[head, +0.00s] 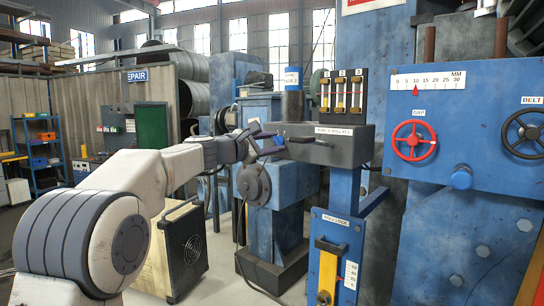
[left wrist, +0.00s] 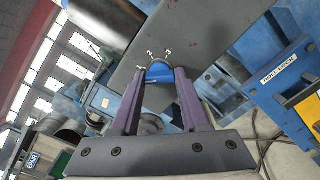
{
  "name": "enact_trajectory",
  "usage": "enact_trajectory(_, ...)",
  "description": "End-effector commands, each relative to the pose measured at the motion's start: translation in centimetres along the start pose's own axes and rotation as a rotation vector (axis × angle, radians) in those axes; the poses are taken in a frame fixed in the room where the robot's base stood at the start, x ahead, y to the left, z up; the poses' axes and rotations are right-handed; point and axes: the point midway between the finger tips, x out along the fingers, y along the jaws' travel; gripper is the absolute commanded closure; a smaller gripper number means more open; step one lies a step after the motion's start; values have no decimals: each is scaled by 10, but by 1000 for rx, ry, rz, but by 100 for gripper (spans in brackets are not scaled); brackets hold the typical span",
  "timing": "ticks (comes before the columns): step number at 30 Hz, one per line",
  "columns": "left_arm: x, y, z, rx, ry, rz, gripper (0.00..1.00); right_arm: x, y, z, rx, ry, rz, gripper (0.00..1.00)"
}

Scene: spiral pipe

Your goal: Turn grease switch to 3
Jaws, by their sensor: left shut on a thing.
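The grease switch is a blue knob (left wrist: 160,97) on the face of a dark grey box (head: 335,148). In the left wrist view, small white marks curve around the knob's far side, too small to read surely. My left gripper (head: 268,141) reaches the box's left end in the head view. In the left wrist view its two purple-grey fingers (left wrist: 160,78) are on either side of the knob, shut on it. The fingers hide part of the knob, so its pointing direction is unclear. My right gripper is in neither view.
A black rack with three gauges (head: 342,92) numbered 1 to 3 stands on the box. To the right are a red GAP handwheel (head: 413,141) and a black BELT handwheel (head: 525,133). A ROLL LOCK panel (head: 335,255) with a yellow lever is below.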

Motion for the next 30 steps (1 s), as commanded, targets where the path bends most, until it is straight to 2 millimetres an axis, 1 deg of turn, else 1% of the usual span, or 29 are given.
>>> enact_trajectory(1,0,-3,-3,47,-1,3,100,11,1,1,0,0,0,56)
enact_trajectory(9,0,-2,-3,305,0,2,100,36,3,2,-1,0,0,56)
enact_trajectory(18,0,-2,-2,589,0,2,100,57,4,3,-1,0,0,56)
enact_trajectory(30,0,-2,-2,967,0,1,100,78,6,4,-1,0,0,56)
